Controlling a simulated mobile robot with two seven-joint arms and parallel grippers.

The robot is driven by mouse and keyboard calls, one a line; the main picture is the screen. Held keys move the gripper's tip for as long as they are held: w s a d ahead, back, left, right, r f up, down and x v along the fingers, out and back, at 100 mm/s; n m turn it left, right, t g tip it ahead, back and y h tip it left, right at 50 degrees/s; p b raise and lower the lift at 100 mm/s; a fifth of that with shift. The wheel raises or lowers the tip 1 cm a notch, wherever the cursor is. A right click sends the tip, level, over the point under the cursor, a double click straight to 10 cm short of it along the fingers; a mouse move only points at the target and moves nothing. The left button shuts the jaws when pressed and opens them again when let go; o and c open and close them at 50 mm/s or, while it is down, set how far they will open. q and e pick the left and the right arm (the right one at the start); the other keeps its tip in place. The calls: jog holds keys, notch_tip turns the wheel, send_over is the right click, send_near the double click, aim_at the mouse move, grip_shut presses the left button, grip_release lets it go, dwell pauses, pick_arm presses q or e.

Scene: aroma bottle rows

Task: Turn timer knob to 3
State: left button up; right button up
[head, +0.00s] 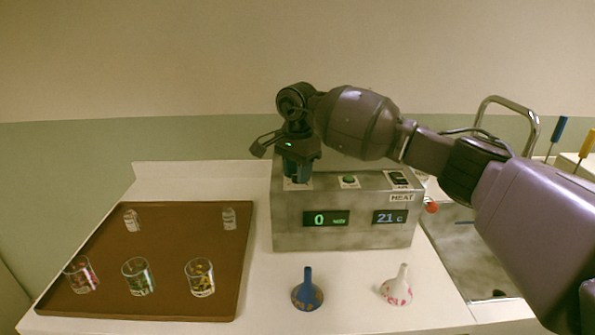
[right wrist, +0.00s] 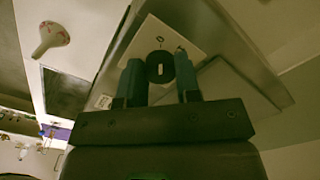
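The grey metal device (head: 345,235) stands on the white counter, its left display (head: 325,219) reading 0 in green. The round black timer knob (right wrist: 160,68) shows in the right wrist view, with a pale mark on its face, on a white plate (right wrist: 190,42). My right gripper (head: 297,178) points down over the left end of the device's top and hides the knob in the head view. In the right wrist view its two fingers (right wrist: 160,80) stand on either side of the knob; whether they press on it is unclear. My left gripper is not in view.
A green button (head: 349,181) and a switch (head: 399,178) labelled HEAT sit right of the gripper. A blue funnel (head: 307,292) and a white funnel (head: 397,288) stand in front. A brown tray (head: 170,255) with several glasses lies left. A sink (head: 470,260) is at right.

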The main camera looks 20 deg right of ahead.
jog(key=c, duration=0.3)
